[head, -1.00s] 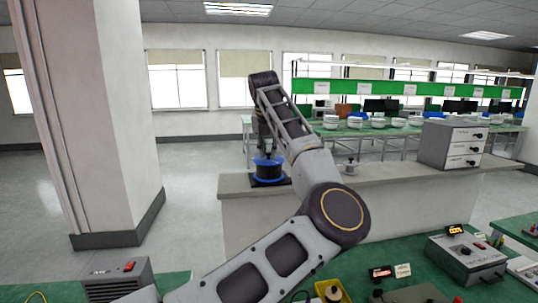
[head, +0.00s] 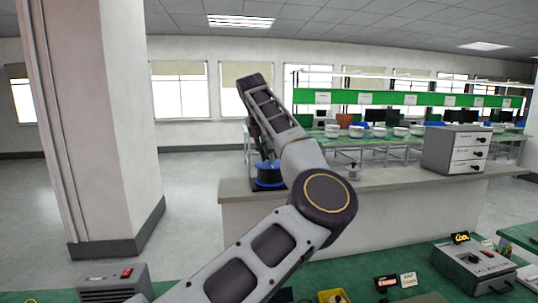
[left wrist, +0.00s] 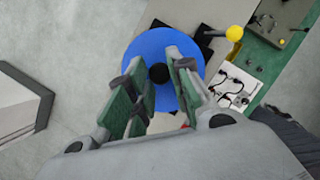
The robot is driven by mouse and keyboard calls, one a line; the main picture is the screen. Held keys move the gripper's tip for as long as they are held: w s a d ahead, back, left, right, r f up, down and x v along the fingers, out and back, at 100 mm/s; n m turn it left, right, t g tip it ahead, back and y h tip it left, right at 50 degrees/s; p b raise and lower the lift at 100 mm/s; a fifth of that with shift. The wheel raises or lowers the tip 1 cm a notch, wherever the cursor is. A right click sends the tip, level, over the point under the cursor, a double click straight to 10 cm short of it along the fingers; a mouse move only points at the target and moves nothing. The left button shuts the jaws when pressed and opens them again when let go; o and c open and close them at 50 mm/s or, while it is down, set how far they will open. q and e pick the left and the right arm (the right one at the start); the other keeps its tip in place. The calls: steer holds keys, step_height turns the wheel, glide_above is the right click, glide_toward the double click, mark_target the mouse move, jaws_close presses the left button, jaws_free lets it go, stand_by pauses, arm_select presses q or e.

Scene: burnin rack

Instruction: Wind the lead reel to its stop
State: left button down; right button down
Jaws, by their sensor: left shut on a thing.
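The lead reel (head: 270,174) is a blue round drum on a black base at the left end of the grey counter. In the left wrist view the blue reel disc (left wrist: 143,48) shows from above, with a black knob (left wrist: 158,73) at its middle. My left gripper (left wrist: 160,76) has its green-padded fingers on either side of this knob and is shut on it. In the head view the arm partly hides the gripper (head: 266,156), which points down onto the reel. A yellow ball on a dark lever (left wrist: 234,33) stands beside the disc. My right gripper is not in view.
A grey drawer unit (head: 455,150) and a small metal item (head: 352,170) stand on the counter (head: 390,181). A pillar (head: 105,120) stands at left. Floor left of the counter is clear.

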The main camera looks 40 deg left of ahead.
arm_select(q)
steer(key=shift+r, duration=0.2)
steer(key=c, duration=1.3)
jaws_free()
steer(key=shift+f, duration=0.1)
steer(key=shift+o, duration=0.2)
steer(key=shift+v, duration=0.9)
steer(key=v, duration=1)
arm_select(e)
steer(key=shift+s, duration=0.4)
